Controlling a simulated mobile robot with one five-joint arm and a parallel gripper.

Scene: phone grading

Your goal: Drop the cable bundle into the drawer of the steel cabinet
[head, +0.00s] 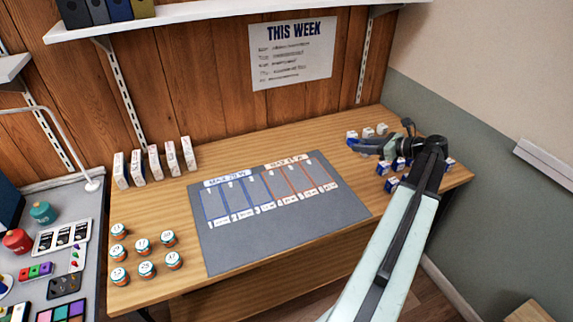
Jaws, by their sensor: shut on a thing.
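My arm reaches across the right end of the wooden bench, and my gripper (366,146) points left, low over the back right of the bench. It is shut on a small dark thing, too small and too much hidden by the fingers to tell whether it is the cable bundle. No other cable bundle stands out in the head view. I do not see the steel cabinet or its drawer in this view.
Small blue-and-white boxes (391,185) stand around my gripper and forearm. A grey mat (230,245) with blue and orange outlined slots covers the middle of the wooden bench (190,205). White upright boxes (155,164) and several small jars (143,246) stand at left.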

